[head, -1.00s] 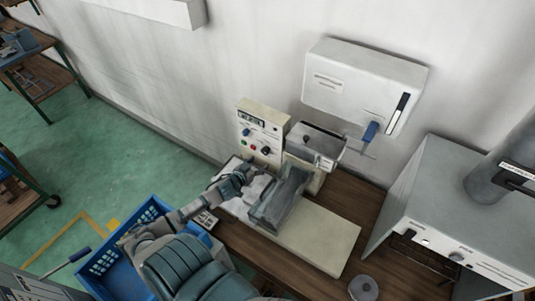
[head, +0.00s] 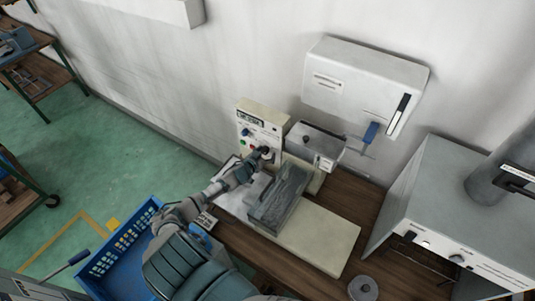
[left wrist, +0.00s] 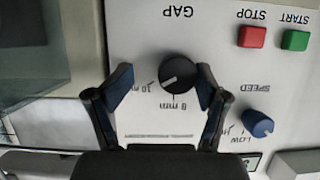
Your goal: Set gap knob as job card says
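The black gap knob (left wrist: 179,73) sits on the white control panel under an upside-down "GAP" label in the left wrist view. A pale pointer line on the knob points to the lower left, toward the "10 m…" marking; an "8 mm" marking is below the knob. My left gripper (left wrist: 166,84) is open, with one finger on each side of the knob; I cannot tell whether either touches it. In the head view my left gripper (head: 259,157) is at the lower right of the panel (head: 262,113) and partly covers the knob. No readable job card shows. My right gripper is not in view.
A blue speed knob (left wrist: 257,123), a red stop button (left wrist: 252,37) and a green start button (left wrist: 295,40) are close by on the panel. A grey tray (head: 278,200) lies beside my left arm. A blue crate (head: 125,260) stands at the lower left.

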